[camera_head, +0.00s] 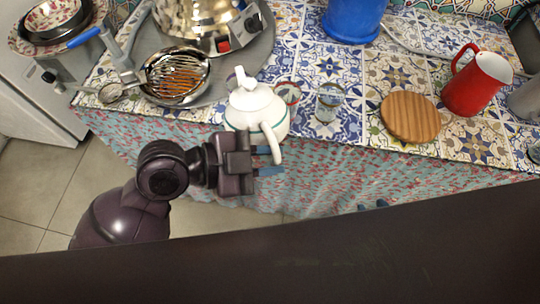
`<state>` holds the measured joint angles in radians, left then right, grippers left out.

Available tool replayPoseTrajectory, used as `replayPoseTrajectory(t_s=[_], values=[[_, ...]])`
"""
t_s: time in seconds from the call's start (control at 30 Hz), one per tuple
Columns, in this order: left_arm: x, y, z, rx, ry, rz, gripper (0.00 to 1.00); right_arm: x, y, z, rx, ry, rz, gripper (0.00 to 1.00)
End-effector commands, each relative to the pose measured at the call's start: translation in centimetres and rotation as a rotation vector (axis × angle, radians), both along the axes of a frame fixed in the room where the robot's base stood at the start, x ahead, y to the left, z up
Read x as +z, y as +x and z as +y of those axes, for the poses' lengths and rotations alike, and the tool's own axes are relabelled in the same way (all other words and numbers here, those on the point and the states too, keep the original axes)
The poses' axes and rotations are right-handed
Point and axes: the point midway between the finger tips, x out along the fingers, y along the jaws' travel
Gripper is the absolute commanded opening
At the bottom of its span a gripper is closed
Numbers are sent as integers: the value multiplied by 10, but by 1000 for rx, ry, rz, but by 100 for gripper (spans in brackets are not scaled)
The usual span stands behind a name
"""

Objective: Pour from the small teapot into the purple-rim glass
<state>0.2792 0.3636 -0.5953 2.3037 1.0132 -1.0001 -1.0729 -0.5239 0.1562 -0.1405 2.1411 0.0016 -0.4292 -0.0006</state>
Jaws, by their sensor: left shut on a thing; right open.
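The small white teapot (251,108) with a green line stands near the front edge of the tiled counter; I cannot tell whether it touches the counter. My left gripper (269,161) is in front of it, with its blue fingers shut on the teapot's handle (274,146). A small glass with a purplish rim (232,81) shows just behind and left of the teapot, mostly hidden by it. My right gripper (372,205) shows only as blue fingertips above the dark edge at the bottom, apart and empty.
A red-rimmed glass (289,93) and another clear glass (328,103) stand right of the teapot. A wooden board (410,117), red jug (477,83) and blue container (352,20) are further right. The samovar (195,18) and strainer bowl (177,76) are left.

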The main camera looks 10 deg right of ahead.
Motion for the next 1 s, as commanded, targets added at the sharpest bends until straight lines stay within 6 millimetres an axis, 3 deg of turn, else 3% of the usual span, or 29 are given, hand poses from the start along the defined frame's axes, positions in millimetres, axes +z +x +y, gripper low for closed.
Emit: replayPoseTrajectory(t_s=[1.0], values=[[18,1,0,0,-16,63,0,10,1,1,-3,3,-13,42]])
